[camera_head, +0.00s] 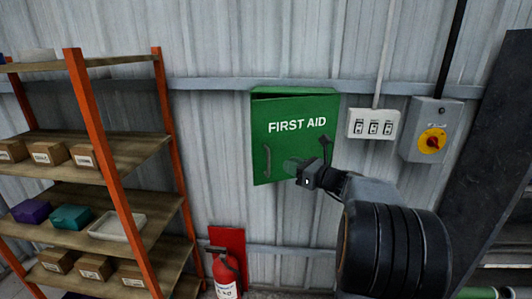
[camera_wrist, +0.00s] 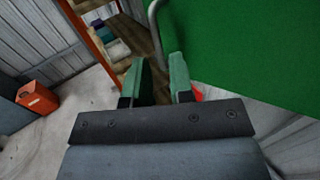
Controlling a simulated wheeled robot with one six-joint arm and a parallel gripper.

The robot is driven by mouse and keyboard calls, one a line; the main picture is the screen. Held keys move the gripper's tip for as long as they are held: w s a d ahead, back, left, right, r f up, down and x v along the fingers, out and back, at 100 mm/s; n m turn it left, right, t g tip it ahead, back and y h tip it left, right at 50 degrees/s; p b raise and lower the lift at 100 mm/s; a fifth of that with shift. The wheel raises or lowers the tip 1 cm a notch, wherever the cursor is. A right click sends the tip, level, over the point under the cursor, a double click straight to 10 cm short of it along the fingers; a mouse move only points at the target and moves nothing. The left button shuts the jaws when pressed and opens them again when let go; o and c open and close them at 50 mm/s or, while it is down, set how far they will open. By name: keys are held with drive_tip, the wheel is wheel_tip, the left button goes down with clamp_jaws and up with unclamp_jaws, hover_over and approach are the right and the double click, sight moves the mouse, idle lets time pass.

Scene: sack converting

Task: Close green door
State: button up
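The green door (camera_head: 297,112) labelled FIRST AID is on a wall cabinet (camera_head: 293,90) in the head view. It stands ajar: a dark gap shows along its top, and its left edge seems to stand out from the wall. A grey handle (camera_head: 267,160) is near that left edge. In the wrist view the door (camera_wrist: 260,45) fills the upper right, with the handle (camera_wrist: 154,25) beside it. My gripper (camera_head: 297,170) is in front of the door's lower part. Its two green-tipped fingers (camera_wrist: 162,72) are apart with nothing between them. Contact with the door cannot be told.
An orange-framed shelf (camera_head: 100,130) with boxes stands at the left. A red fire extinguisher (camera_head: 226,272) is below the cabinet. A switch panel (camera_head: 373,124) and a grey box with a red knob (camera_head: 431,130) are on the wall at right. An orange bin (camera_wrist: 37,97) stands on open floor.

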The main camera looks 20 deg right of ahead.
sight(261, 154)
drive_tip(key=p+x, duration=0.2)
drive_tip(key=x, duration=0.7)
drive_tip(key=shift+w+a, duration=0.1)
drive_tip(key=shift+w, duration=0.2)
drive_tip(key=shift+w+a, duration=0.1)
drive_tip(key=shift+w, duration=0.05)
drive_tip(key=shift+o, duration=0.4)
